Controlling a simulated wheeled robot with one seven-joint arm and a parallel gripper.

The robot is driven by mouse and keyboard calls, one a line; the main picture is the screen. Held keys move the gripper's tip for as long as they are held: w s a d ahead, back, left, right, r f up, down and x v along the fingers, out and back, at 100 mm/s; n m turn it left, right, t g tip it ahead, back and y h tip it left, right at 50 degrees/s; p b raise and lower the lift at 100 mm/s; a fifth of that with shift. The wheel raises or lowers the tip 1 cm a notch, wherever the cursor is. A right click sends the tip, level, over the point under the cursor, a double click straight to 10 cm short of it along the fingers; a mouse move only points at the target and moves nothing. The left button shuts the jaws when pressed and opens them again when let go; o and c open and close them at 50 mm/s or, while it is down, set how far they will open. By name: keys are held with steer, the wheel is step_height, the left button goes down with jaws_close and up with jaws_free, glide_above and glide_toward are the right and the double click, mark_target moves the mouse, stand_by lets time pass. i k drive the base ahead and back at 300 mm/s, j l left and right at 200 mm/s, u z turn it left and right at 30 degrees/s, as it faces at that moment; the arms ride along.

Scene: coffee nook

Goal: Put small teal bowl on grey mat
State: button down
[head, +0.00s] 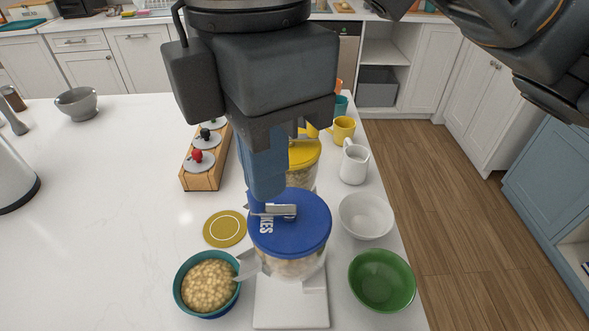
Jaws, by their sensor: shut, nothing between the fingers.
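The small teal bowl (178,287) stands at the bottom of the head view, on the counter left of a blue-lidded dispenser (315,222). It is full of pale round cereal and sits below the dispenser's spout. My gripper (267,194) points down over the blue lid, close to the small metal handle on top. Its fingers are shut and empty; whether they touch the lid or handle I cannot tell. I see no grey mat in this view; my arm and gripper hide part of the counter.
A mustard round coaster (225,229) lies behind the teal bowl. A white bowl (367,216), green bowl (382,281) and white jug (354,163) line the right edge. A yellow-lidded dispenser (306,153) and wooden rack (203,170) stand behind. The left counter is mostly clear.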

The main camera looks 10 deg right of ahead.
mark_target(204, 286)
steer(key=k, duration=1)
